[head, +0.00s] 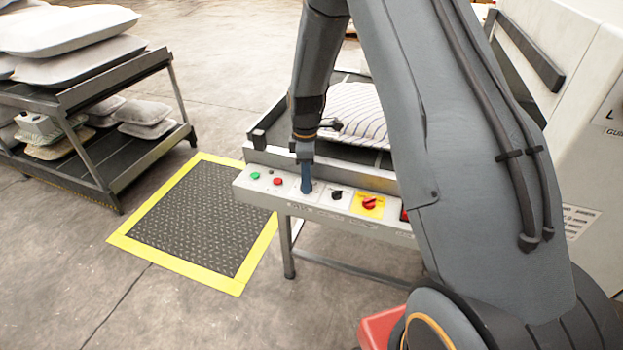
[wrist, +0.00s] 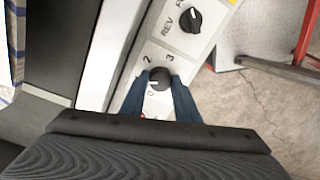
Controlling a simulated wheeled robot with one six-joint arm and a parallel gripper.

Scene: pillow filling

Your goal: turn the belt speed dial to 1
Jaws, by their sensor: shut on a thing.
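The belt speed dial (wrist: 160,74) is a small dark round knob on the light control panel, with a 2 and a 3 printed beside it. A white mark shows on its left part in the wrist view. I cannot read clearly which number it points at, and other markings are partly hidden. My gripper (wrist: 158,85) is shut on the dial, with one blue finger on each side. In the head view my gripper (head: 306,181) reaches down onto the panel (head: 322,213) and hides the dial.
A black REV selector knob (wrist: 185,18) is close beside the dial. The panel also carries a green button (head: 255,175), a red button (head: 277,181) and a red switch (head: 369,203) on yellow. A striped pillow (head: 357,112) lies behind. A floor mat (head: 200,215) is at left.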

